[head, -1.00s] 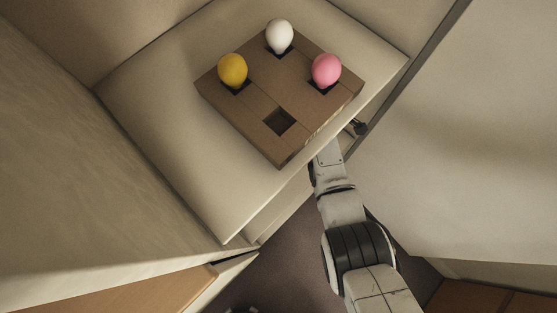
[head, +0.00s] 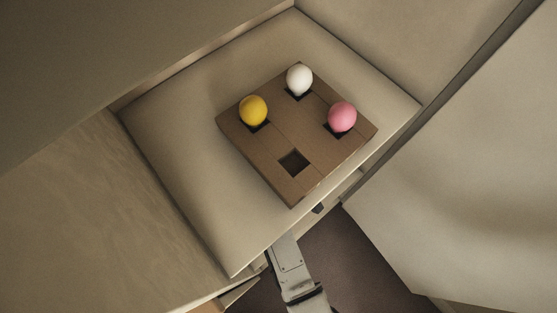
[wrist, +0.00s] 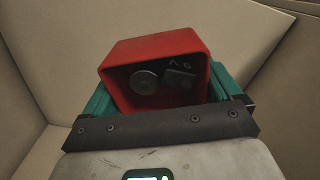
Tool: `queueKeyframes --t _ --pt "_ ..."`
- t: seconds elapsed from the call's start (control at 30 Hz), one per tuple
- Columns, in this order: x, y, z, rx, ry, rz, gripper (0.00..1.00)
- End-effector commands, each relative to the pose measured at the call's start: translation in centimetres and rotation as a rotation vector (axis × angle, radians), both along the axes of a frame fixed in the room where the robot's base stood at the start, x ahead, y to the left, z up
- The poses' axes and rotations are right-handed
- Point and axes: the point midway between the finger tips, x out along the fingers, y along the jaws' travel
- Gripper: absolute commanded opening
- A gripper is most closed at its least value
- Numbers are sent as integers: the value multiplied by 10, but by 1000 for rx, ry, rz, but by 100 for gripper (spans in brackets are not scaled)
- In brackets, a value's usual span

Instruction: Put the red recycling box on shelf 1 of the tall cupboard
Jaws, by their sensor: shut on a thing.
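In the wrist view the red recycling box (wrist: 152,50) is held between the green fingers of my gripper (wrist: 164,88), one at each side. Its open side faces the camera, and a round grey item and a dark item show inside. In the head view I look down into the tall cupboard at a pale shelf (head: 180,150); I cannot tell its number. My arm reaches in below this shelf's front edge. The gripper and the red box are hidden from the head view.
A brown cardboard carton (head: 265,160) stands on the shelf, holding a yellow ball (head: 253,110), a white ball (head: 299,79) and a pink ball (head: 342,116), with one empty hole. A pale panel (head: 470,190), perhaps a door, is at right. Pale surfaces surround the box in the wrist view.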

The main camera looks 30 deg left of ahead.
Motion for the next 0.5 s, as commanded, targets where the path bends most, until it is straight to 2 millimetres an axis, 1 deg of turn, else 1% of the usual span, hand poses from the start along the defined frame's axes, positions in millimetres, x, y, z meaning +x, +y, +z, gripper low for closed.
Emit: queueKeyframes --t 0.1,0.2,0.3,0.5 --pt "-13 5 0 0 0 2 60" --pt "-22 8 1 1 -1 3 60" --pt "-21 7 -11 -1 0 0 60" --pt "-21 8 -28 0 0 1 60"
